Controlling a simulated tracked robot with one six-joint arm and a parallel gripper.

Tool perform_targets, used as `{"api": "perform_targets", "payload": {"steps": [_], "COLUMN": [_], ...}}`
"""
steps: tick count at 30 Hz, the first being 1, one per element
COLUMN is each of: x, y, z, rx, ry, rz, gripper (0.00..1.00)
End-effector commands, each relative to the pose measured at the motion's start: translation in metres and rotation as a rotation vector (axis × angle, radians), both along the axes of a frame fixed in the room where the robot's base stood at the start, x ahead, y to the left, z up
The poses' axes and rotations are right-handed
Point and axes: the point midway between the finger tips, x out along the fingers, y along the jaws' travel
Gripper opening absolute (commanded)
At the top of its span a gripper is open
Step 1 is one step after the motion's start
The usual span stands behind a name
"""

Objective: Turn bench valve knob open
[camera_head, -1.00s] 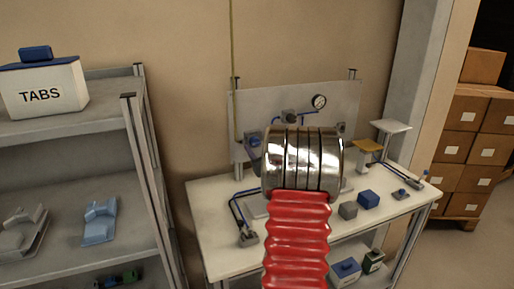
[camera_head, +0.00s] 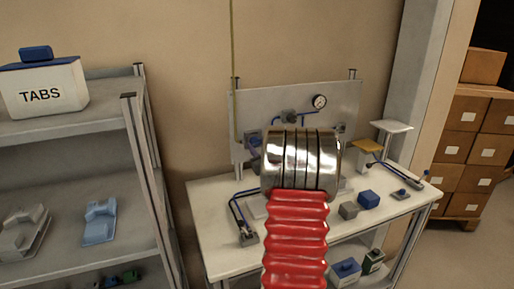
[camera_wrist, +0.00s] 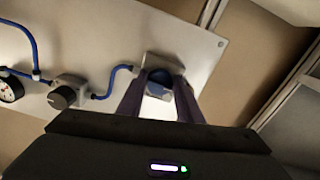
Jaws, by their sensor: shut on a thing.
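The valve knob (camera_wrist: 160,76) is blue and sits on a grey mount at the edge of the panel in the wrist view. My gripper (camera_wrist: 158,88) has its two dark fingers on either side of the knob, shut on it. In the head view my arm hides the gripper and covers part of the panel (camera_head: 240,107). A blue fitting (camera_head: 252,139) shows at the panel's left, beside my arm. How far the knob is turned I cannot tell.
A black knob (camera_wrist: 62,97) and a pressure gauge (camera_wrist: 10,89) sit on the same panel, joined by blue tubing. The white bench (camera_head: 215,220) holds blocks (camera_head: 368,200) and a blue hose. A shelf rack with a TABS box (camera_head: 42,90) stands at left.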

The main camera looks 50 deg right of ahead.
Motion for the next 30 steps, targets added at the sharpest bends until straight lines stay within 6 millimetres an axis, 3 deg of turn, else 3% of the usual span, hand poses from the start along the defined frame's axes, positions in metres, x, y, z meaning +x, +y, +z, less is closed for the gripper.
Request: {"api": "perform_targets", "payload": {"steps": [14, 30], "x": [0.0009, 0.0021], "y": [0.0015, 0.0034], "z": [-0.0008, -0.001], "rx": [0.059, 0.412], "ry": [-0.034, -0.243], "rz": [0.003, 0.004], "gripper": [0.1, 0.1]}}
